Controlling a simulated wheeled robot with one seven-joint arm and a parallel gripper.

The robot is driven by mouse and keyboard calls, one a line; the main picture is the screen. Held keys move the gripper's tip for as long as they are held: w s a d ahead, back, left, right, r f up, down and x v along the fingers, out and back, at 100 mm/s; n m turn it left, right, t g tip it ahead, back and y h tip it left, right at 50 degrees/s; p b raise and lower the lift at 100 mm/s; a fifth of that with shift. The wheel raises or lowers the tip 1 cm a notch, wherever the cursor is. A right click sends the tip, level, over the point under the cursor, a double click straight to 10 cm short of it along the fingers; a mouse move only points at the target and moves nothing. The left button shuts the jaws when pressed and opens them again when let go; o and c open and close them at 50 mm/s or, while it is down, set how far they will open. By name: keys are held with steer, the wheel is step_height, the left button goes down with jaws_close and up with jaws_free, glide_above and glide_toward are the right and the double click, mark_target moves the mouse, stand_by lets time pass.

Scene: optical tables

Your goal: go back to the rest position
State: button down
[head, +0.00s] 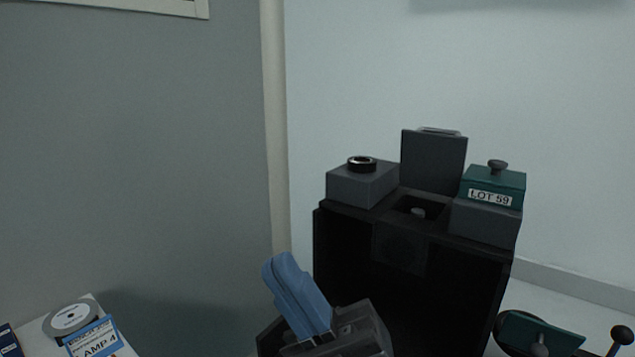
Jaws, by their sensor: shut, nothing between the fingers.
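My gripper (281,264) shows at the bottom centre of the head view, in front of the lower left side of a black stand (340,235). Its blue fingers are together, tilted up and to the left, and nothing shows between them. The dark grey gripper body is partly cut off by the bottom edge. No rest position is marked in view.
The stand carries a grey block with a black ring (361,163), an upright grey panel (433,163) and a teal "LOT 59" box (495,185). An "AMP 4" box (95,339) and grey disc (71,318) lie lower left. A green-topped object (540,335) stands lower right.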

steer(key=s+d+f+m+t+h, duration=0.6)
steer(key=d+f+m+t+h, duration=0.15)
steer(key=m+h, duration=0.6)
steer(key=s+d+f+m+t+h, duration=0.6)
steer(key=s+f+m+t+h, duration=0.15)
steer(key=m+h, duration=0.65)
steer(key=s+d+f+m+g, duration=0.1)
steer(key=s+d+f+g, duration=0.1)
steer(key=s, duration=0.3)
steer(key=s+d+f+m+g+h, duration=0.1)
steer(key=s+d+f+g, duration=0.1)
steer(key=s+d, duration=0.3)
steer(key=s+d+f+m+g, duration=0.1)
steer(key=s+d+f+g, duration=0.1)
steer(key=s+d+g, duration=0.1)
steer(key=s+g, duration=0.1)
steer(key=s, duration=0.1)
steer(key=shift+s+d+f, duration=0.15)
steer(key=shift+s+f, duration=0.1)
steer(key=shift+s, duration=0.15)
